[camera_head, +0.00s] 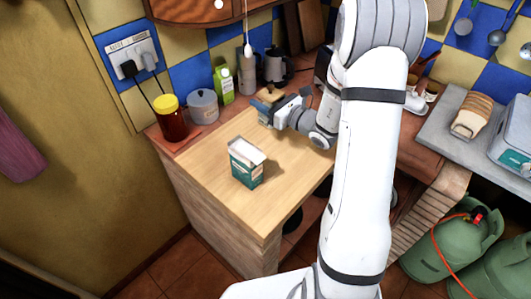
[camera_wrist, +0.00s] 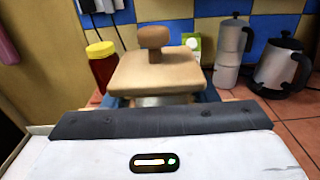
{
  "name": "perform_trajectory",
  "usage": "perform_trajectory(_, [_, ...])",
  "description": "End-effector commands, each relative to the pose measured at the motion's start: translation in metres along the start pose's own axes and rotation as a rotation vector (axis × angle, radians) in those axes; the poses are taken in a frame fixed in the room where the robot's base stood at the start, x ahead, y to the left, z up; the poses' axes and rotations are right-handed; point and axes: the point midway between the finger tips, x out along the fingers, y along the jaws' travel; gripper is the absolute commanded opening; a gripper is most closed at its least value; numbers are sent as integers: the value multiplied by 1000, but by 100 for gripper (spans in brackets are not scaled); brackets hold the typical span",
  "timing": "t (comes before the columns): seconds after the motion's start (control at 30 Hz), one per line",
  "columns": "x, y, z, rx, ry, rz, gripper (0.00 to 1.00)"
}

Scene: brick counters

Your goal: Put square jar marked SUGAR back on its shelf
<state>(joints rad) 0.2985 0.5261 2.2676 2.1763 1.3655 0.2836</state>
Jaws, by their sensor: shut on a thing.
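My gripper (camera_head: 268,105) is shut on a jar with a square wooden lid and round knob (camera_wrist: 157,72), seen close in the wrist view. Only a thin pale strip of the jar's body shows below the lid, between blue fingers. In the head view the lid (camera_head: 269,94) shows just above the fingers, over the back part of the wooden counter (camera_head: 215,175). The jar looks upright. No SUGAR marking can be read. I cannot tell whether its base touches the counter. I cannot tell which surface is its shelf.
Along the back stand a red jar with yellow lid (camera_head: 171,120), grey pot (camera_head: 203,107), green carton (camera_head: 222,85), moka pot (camera_head: 246,75) and kettle (camera_head: 277,66). A teal-white carton (camera_head: 246,164) stands nearer. A curved wooden cabinet (camera_head: 185,10) hangs above. The counter's front left is clear.

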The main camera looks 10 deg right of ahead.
Motion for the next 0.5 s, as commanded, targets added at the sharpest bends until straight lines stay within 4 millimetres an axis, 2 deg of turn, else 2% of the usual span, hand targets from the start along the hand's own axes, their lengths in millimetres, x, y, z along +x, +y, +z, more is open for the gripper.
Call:
perform_trajectory(0.3, [-2,-2,-43,4,1,-5,14])
perform_trajectory(0.5, [-2,-3,-61,1,-1,-5,14])
